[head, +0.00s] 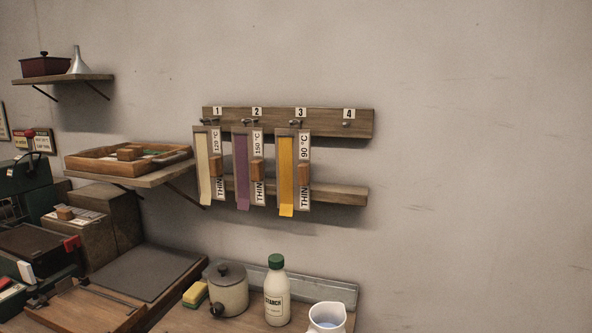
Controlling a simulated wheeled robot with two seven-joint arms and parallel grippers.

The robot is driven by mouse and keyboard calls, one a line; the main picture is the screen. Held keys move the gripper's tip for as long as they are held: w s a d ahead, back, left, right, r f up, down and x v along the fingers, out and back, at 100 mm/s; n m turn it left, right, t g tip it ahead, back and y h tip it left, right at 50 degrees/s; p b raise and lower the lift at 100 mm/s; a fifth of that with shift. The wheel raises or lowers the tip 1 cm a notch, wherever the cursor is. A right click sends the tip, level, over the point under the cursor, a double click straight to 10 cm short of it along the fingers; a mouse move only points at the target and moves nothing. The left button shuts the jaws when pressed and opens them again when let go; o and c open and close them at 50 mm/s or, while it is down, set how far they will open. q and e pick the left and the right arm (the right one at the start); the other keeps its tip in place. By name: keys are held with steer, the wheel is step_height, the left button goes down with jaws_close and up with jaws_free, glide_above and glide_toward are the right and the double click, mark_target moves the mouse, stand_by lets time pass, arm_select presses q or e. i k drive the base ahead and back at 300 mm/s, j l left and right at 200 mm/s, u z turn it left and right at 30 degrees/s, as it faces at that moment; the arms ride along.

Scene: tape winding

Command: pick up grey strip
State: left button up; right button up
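I cannot make out a grey strip in the head view. Three strips hang on the numbered wall rack (325,125): a cream strip (203,172) under 1, a purple strip (241,170) under 2 and a yellow strip (286,180) under 3. Each hangs beside a white label, reading 120 °C, 150 °C and 90 °C in that order, with a small wooden block on it. The peg (346,124) under 4 is bare. Neither of my grippers is in view.
A wooden tray (85,164) sits on a wall shelf at left. Below are a dark grey mat (150,270), a lidded pot (228,292), a yellow sponge (195,294), a starch bottle (277,300) and a white jug (327,319). The wall at right is clear.

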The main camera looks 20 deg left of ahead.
mark_target(80, 217)
steer(key=u, duration=1.95)
